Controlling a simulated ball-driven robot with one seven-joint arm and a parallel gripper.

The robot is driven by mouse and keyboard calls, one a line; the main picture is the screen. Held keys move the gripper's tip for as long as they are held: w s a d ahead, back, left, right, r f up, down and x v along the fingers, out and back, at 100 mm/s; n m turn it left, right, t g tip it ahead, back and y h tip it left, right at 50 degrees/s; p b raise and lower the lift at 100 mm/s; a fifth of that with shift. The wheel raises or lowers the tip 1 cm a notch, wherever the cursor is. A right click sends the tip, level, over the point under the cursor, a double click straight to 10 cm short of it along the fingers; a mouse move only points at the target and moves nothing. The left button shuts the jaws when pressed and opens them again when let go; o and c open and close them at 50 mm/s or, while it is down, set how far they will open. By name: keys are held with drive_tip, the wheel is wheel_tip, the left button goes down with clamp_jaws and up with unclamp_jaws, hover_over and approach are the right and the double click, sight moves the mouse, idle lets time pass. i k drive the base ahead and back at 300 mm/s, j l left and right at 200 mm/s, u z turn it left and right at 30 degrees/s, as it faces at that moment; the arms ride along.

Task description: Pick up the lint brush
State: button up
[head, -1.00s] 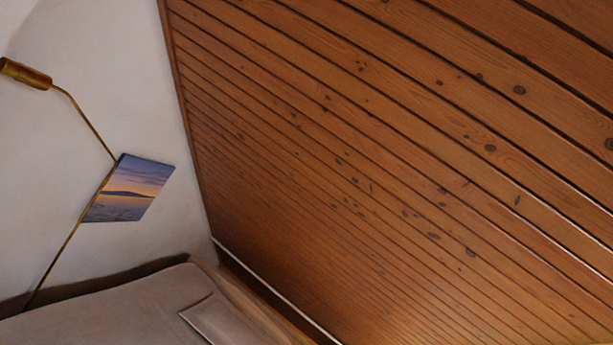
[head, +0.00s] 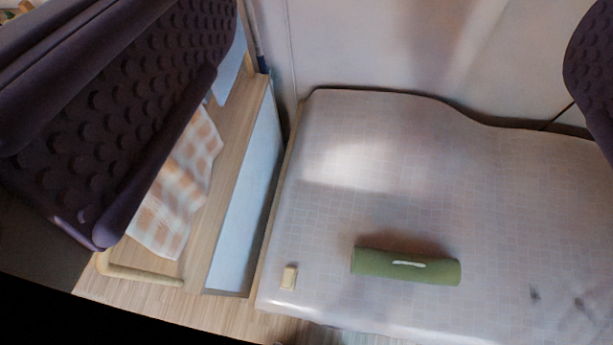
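No lint brush can be made out for certain. A small beige block (head: 288,277), too small to identify, lies near the front left corner of a pale checked bed (head: 400,190). A green cylinder (head: 405,266) with a white mark lies on its side on the bed, right of the block. My gripper (head: 405,110) shows as two dark purple studded pads, one large at the left and one cut by the right edge. They are wide apart with nothing held between them.
A wooden unit (head: 232,170) with a pale panel stands left of the bed, with an orange checked cloth (head: 180,190) on it. A white wall (head: 390,45) rises behind the bed. A strip of wooden floor (head: 190,308) shows in front. Most of the bed top is clear.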

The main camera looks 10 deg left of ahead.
sight(289, 277)
drive_tip(key=k+j, duration=0.35)
drive_tip(key=k, duration=0.2)
drive_tip(key=k+j, duration=0.3)
drive_tip(key=k, duration=0.25)
drive_tip(key=l+u, duration=0.3)
drive_tip(key=l, duration=0.35)
drive_tip(key=l+u, duration=0.35)
drive_tip(key=l, duration=0.35)
drive_tip(key=k+l+u, duration=0.1)
drive_tip(key=l+u, duration=0.2)
drive_tip(key=l, duration=0.35)
